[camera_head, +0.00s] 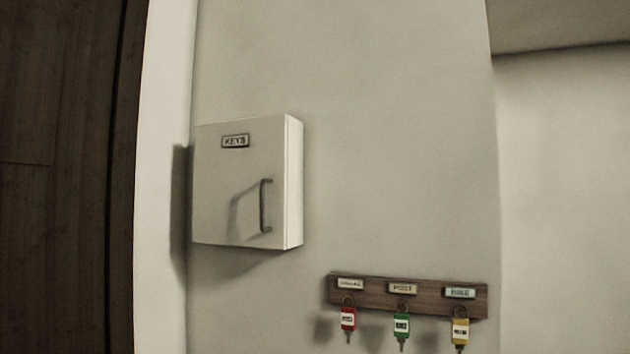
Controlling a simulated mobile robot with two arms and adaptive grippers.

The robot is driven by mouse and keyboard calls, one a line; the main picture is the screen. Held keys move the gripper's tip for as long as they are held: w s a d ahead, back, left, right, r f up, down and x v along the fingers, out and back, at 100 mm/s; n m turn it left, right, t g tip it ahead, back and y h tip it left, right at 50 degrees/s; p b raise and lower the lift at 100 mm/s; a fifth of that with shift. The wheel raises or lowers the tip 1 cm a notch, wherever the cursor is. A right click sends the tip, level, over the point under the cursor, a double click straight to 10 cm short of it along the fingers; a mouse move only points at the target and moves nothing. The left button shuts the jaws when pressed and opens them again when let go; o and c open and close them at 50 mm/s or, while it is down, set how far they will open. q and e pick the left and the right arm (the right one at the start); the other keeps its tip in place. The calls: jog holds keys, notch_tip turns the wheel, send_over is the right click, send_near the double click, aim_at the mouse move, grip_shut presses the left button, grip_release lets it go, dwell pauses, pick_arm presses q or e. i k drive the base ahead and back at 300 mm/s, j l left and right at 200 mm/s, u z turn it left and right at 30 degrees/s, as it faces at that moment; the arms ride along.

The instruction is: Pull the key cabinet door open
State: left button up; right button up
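A white key cabinet (293,180) hangs on the wall, left of the middle in the head view. Its door (215,190) faces me and looks shut against the box. A small label (235,141) reading "KEYS" is near the top of the door. A dark vertical bar handle (264,205) stands out near the door's right edge, and its shadow falls to its left. Neither of my grippers shows in the head view, and nothing touches the handle.
A wooden key rack (376,297) is on the wall below and right of the cabinet. A red-tagged key (348,319), a green-tagged key (401,326) and a yellow-tagged key (460,331) hang from it. A dark wooden panel (60,180) fills the left side. The wall right of the cabinet is bare.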

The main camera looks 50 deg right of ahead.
aim_at(239, 177)
jog(key=z, duration=1.1)
